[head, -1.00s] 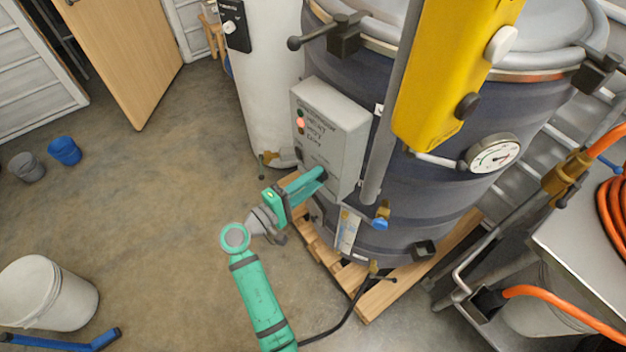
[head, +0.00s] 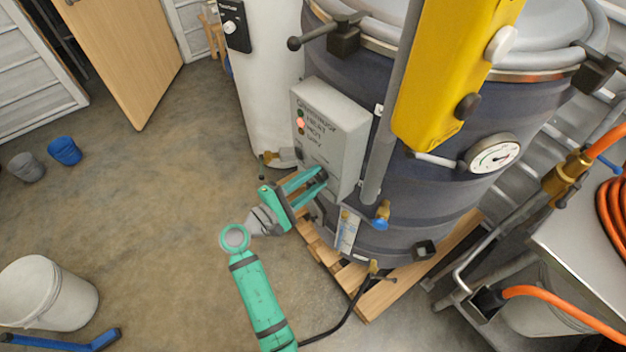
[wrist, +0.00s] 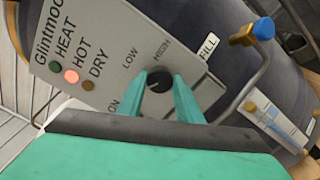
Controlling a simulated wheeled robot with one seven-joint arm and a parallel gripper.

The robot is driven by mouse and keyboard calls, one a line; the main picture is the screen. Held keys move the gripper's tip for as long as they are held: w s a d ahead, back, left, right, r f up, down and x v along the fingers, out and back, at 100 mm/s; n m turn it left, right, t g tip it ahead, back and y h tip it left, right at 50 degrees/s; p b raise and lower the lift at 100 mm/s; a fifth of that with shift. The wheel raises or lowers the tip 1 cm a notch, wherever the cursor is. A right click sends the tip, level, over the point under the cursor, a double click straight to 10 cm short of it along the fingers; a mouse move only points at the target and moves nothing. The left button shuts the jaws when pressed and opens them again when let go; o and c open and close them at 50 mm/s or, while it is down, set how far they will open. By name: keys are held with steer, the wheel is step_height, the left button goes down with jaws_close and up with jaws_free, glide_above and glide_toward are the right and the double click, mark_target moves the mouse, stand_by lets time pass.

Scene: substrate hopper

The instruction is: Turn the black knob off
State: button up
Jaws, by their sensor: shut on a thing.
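The black knob (wrist: 159,81) sits on the face of the grey control box (head: 334,130), with LOW, HIGH and ON printed around it. My gripper (head: 321,177) reaches the lower part of that face from the left. In the wrist view its two green fingers are on either side of the knob, shut on it. I cannot clearly read the knob's pointer. In the head view the fingers hide the knob. Beside the labels HEAT, HOT and DRY are a green, a red and a brown lamp; the red lamp (wrist: 71,76) by HOT glows.
The box is on a dark drum (head: 440,200) on a wooden pallet (head: 385,296). A grey pipe and a yellow unit (head: 455,70) with a black and a white knob stand right of it. A blue-handled valve (head: 380,222) is below. The floor at left is mostly clear.

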steer(key=o, duration=1)
steer(key=shift+o, duration=0.2)
steer(key=v, duration=1.1)
steer(key=shift+d, duration=0.1)
